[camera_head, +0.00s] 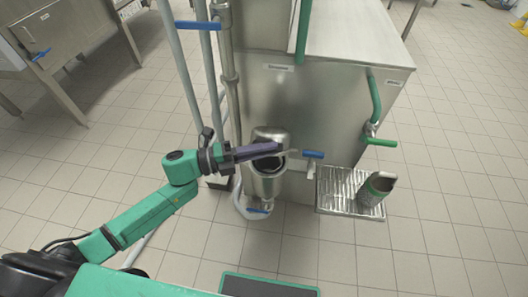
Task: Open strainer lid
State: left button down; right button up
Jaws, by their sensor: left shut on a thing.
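The strainer (268,187) is a shiny metal cylinder low on the front of the steel tank. Its metal lid (271,133) stands tilted up at the back, and a dark opening shows below it. My left gripper (276,148) reaches in from the left with dark fingers. It is shut at the lid, in front of its lower part; the exact part it grips is hidden by the fingers. My right gripper is not in view.
Blue-handled valves (313,154) and a green pipe (374,100) stick out from the steel tank (320,110). Pipes rise on the left. The tiled floor is clear in front.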

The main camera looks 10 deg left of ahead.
pick_arm(q)
jog(key=shift+d+r, duration=0.1)
jog(key=shift+r, duration=0.05)
jog(key=c, duration=1)
grip_release()
jog(key=shift+o, duration=0.6)
jog(key=shift+w+d, duration=0.1)
jog(key=shift+d, duration=0.05)
jog(key=shift+a, duration=0.45)
jog(key=v, duration=1.3)
jog(key=shift+s+a+b, duration=0.3)
jog(key=shift+a+b, duration=0.05)
jog(key=shift+b, duration=0.05)
